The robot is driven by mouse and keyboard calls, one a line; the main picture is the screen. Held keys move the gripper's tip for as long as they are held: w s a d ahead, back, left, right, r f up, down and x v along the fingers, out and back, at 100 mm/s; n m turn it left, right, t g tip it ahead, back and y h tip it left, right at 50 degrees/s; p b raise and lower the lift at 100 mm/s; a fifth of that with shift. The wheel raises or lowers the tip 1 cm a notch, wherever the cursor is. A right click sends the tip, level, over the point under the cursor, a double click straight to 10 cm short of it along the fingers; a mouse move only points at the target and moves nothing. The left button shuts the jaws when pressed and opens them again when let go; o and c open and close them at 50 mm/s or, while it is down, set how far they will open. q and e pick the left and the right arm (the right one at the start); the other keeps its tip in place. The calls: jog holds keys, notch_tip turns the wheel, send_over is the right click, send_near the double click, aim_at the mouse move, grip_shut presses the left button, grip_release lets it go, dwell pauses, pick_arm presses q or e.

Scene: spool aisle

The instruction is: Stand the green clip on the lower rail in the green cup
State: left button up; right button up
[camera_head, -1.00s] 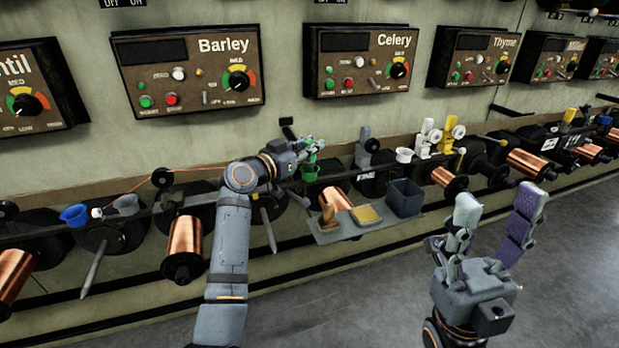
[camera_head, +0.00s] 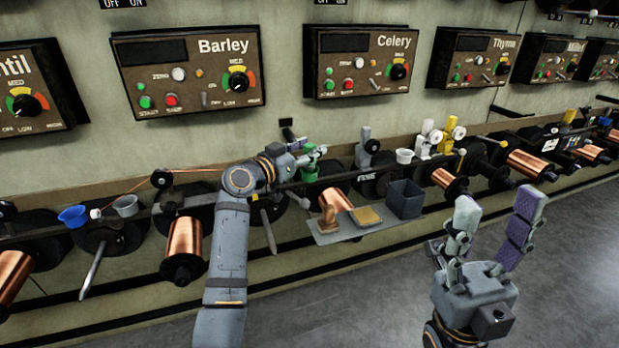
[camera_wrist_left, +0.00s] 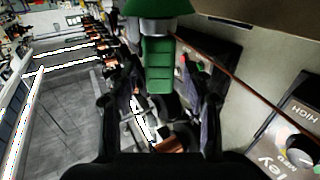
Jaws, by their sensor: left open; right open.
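The green cup (camera_head: 309,174) is on the lower rail below the Celery panel. The green clip (camera_head: 312,150) shows just above it, partly hidden by my left gripper (camera_head: 308,157); I cannot tell whether it is seated in the cup. In the left wrist view, a stepped green part of the clip (camera_wrist_left: 158,65) lies between the two spread fingers of my left gripper (camera_wrist_left: 163,108), with gaps at the sides. A rounded green piece with a grey band is above it, cut by the top edge. My right gripper (camera_head: 492,232) is open and empty, over the floor.
A grey tray (camera_head: 330,236) with a brown piece, a tan block and a dark bin (camera_head: 405,199) hangs in front of the rail. A grey clip (camera_head: 366,148), white cup (camera_head: 404,156) and copper spools stand right of the green cup. A blue cup (camera_head: 73,216) is far left.

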pick_arm(q)
jog(key=v, duration=1.1)
jog(key=shift+s+a, duration=0.15)
jog(key=shift+s, duration=0.1)
jog(key=shift+f, duration=0.1)
